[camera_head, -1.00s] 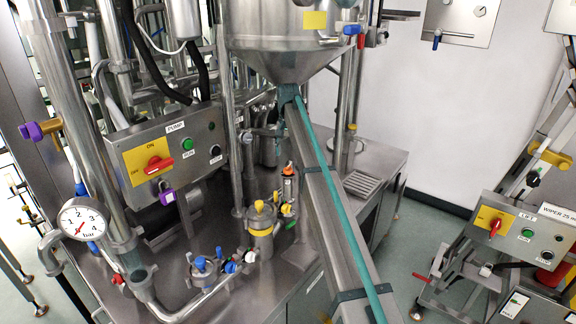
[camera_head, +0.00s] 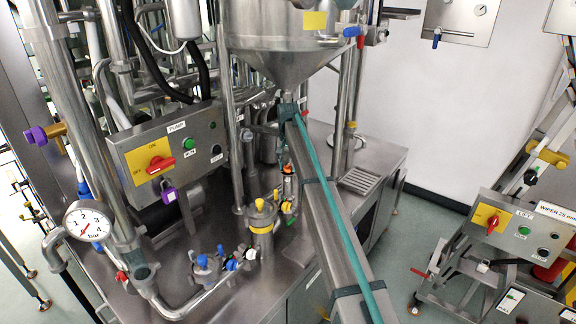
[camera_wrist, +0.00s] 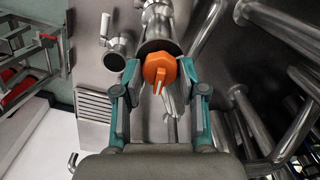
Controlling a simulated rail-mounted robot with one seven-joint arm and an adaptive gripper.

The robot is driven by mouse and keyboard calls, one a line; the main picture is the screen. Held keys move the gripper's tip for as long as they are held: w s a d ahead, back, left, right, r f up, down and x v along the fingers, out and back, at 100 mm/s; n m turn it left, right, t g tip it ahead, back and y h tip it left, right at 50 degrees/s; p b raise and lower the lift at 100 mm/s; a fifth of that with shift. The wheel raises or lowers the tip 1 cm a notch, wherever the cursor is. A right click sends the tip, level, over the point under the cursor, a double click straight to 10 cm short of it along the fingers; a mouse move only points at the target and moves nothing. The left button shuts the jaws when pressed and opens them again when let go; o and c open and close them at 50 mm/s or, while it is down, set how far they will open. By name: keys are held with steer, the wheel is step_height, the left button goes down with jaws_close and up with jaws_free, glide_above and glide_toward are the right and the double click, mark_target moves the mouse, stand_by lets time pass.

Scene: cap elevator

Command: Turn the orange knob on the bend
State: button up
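The orange knob (camera_wrist: 159,68) shows in the middle of the wrist view. It has a faceted round body with a bar-shaped handle and sits by the end of a metal pipe fitting. My gripper (camera_wrist: 161,65) is open, with one teal-and-grey finger on each side of the knob. I see nothing held, and contact between the fingers and the knob cannot be made out. In the head view, my arm reaches up to below the steel hopper (camera_head: 287,50).
A pump panel (camera_head: 169,151) with a red switch and a pressure gauge (camera_head: 88,222) stand at the left. A yellow-banded canister (camera_head: 262,230) and small blue-capped valves (camera_head: 203,263) are on the steel bench. Pipes crowd the right of the wrist view. A drain grille (camera_wrist: 94,105) lies at its left.

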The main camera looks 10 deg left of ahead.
steer(key=c, duration=0.6)
steer(key=shift+n, duration=0.4)
steer(key=n+b, duration=0.2)
steer(key=n, duration=0.2)
steer(key=shift+n, duration=0.3)
steer(key=n+b, duration=0.1)
steer(key=n, duration=0.4)
steer(key=shift+b, duration=0.35)
steer(key=n+b, duration=0.1)
steer(key=n, duration=0.5)
steer(key=shift+a+n, duration=0.1)
steer(key=shift+n, duration=0.3)
steer(key=n+b, duration=0.1)
steer(key=n, duration=0.5)
steer(key=shift+n, duration=0.3)
